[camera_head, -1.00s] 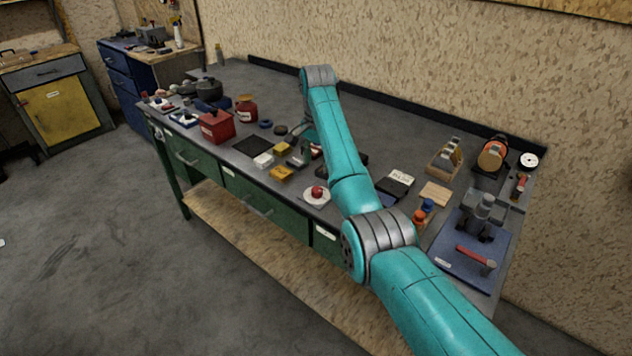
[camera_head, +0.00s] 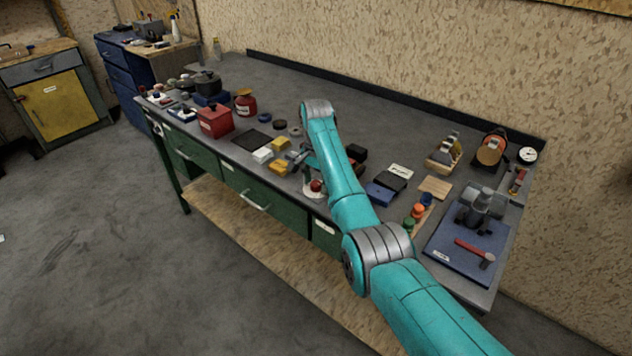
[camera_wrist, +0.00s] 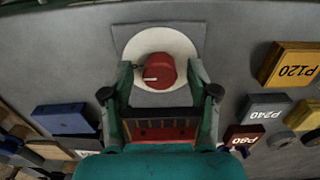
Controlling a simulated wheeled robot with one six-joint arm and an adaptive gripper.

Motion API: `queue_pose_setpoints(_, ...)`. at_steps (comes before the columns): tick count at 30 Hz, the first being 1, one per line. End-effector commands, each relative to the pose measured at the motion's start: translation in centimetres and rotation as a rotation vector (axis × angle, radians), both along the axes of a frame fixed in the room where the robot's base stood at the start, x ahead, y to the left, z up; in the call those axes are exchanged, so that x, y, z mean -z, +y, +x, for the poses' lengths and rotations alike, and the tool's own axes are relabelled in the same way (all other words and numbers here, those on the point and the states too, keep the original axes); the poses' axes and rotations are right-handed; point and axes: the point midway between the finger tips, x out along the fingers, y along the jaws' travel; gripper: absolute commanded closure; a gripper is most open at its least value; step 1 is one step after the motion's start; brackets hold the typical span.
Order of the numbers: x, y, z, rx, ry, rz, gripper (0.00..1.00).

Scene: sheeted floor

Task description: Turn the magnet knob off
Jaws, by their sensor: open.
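The magnet knob (camera_wrist: 160,68) is red and round, with a white pointer mark on its left side. It sits on a white round disc (camera_wrist: 158,40) over a grey square plate. It also shows near the bench's front edge in the head view (camera_head: 316,185), partly beside my arm. My gripper (camera_wrist: 160,74) is open in the wrist view, with one finger on each side of the knob. The fingers overlap the disc in the picture. I cannot tell whether they touch the knob. In the head view my gripper (camera_head: 303,166) is small and partly hidden by my arm.
In the wrist view, a yellow P120 block (camera_wrist: 290,65), a grey P240 block (camera_wrist: 264,108) and a dark red P80 block (camera_wrist: 243,136) lie right of the knob. A blue block (camera_wrist: 64,119) lies left. A red box (camera_head: 215,121) stands farther left on the bench.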

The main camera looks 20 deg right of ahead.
Motion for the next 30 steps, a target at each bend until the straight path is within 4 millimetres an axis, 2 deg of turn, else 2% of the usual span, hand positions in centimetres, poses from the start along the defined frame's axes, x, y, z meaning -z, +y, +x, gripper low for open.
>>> queue_pose_setpoints(1,0.00,-0.01,-0.01,0.000,0.000,0.000,0.40)
queue_pose_setpoints(8,-0.01,-0.01,-0.01,0.000,0.000,0.000,0.98)
queue_pose_setpoints(9,-0.01,-0.01,-0.01,0.000,0.000,0.000,1.00)
queue_pose_setpoints(20,0.00,0.00,-0.01,-0.050,0.001,0.000,1.00)
queue_pose_setpoints(30,0.01,0.00,0.00,-0.288,0.001,0.000,1.00)
